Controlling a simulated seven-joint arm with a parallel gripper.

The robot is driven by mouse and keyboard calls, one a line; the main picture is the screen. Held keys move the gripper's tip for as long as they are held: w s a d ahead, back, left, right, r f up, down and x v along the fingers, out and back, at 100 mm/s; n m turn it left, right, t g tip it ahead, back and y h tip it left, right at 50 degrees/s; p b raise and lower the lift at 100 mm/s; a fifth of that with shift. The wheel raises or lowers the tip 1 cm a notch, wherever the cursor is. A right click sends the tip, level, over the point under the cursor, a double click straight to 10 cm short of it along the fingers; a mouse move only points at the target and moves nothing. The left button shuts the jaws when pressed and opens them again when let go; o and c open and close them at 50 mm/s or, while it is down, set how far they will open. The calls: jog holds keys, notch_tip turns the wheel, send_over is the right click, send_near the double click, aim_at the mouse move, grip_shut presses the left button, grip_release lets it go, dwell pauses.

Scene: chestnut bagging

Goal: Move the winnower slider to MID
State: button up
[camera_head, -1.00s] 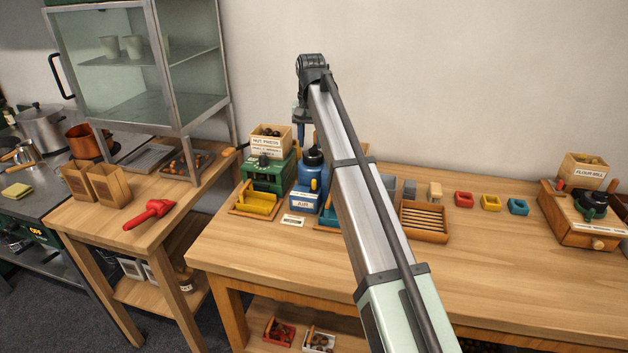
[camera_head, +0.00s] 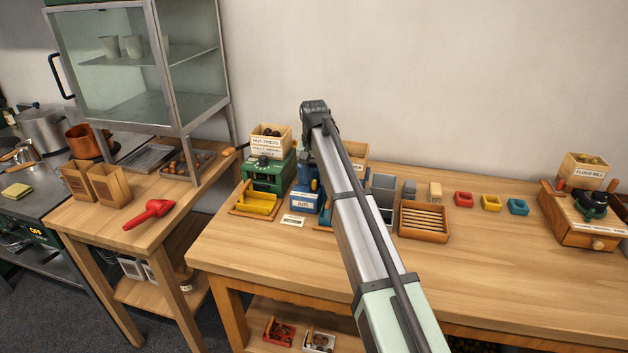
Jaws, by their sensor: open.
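A blue machine with a white AIR label (camera_head: 305,205) stands on the wooden bench, right of the green nut press. A light wooden hopper (camera_head: 356,152) shows behind my arm; its label is partly covered, so I cannot read whether it names the winnower. No slider or MID mark can be made out; my arm hides much of this area. The dark wrist at the end of my arm is above the blue machine. My gripper (camera_head: 308,152) is open, below the wrist and mostly hidden. I cannot tell whether it touches anything.
The green nut press (camera_head: 266,172) with a yellow tray (camera_head: 256,203) stands left. A slatted wooden tray (camera_head: 424,222), red, yellow and teal small boxes, and the flour mill (camera_head: 585,215) stand right. The bench front is clear. A glass cabinet (camera_head: 140,70) stands at the left.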

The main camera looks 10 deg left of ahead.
jog(key=shift+f, duration=0.8)
grip_shut()
